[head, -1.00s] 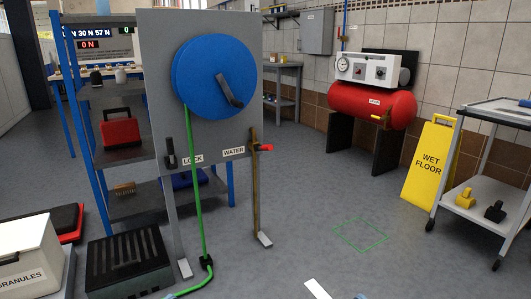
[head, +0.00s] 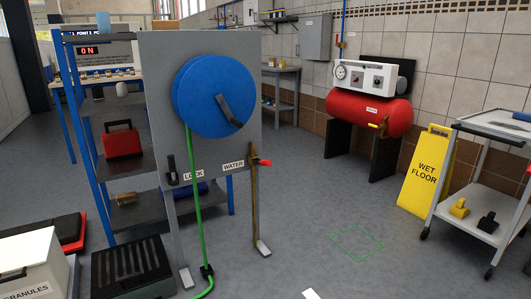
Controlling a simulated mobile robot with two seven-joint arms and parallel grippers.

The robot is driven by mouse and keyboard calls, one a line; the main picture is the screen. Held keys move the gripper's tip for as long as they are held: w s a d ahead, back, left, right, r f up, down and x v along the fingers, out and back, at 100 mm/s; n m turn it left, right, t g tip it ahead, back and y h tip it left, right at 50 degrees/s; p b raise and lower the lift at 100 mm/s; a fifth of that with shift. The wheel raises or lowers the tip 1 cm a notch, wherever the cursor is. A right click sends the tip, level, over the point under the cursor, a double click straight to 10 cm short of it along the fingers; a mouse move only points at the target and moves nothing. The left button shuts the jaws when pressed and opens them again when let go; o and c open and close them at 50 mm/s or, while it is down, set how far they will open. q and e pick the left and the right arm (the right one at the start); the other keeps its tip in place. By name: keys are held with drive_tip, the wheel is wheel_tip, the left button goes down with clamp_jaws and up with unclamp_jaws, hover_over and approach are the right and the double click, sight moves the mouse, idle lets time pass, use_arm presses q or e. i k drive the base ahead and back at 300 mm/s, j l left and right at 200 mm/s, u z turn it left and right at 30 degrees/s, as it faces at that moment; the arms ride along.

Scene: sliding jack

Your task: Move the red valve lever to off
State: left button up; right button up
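The red valve lever (head: 265,162) sits at the top of a brown upright pipe (head: 254,205), by the right edge of a grey panel (head: 155,120). It points out to the right, roughly level. A "WATER" label (head: 233,166) is on the panel just left of it. Neither of my grippers shows in the head view, and nothing touches the lever.
A blue hose reel (head: 200,90) with a dark crank and a green hose (head: 193,220) is on the panel. A black lever (head: 172,170) is beside "LOCK". The yellow wet floor sign (head: 426,170) and a trolley (head: 470,205) stand right.

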sight(263, 163)
drive_tip(key=i+l+u, duration=0.2)
drive_tip(key=i+l, duration=0.15)
drive_tip(key=i+l+u, duration=0.15)
drive_tip(key=i+l, duration=0.25)
drive_tip(key=i+l+u, duration=0.2)
drive_tip(key=i+l, duration=0.25)
drive_tip(key=i+l+u, duration=0.15)
drive_tip(key=i+l, duration=0.25)
drive_tip(key=l, duration=0.15)
drive_tip(key=i+l+u, duration=0.2)
drive_tip(key=l, duration=0.35)
drive_tip(key=i+u, duration=0.1)
drive_tip(key=i, duration=0.5)
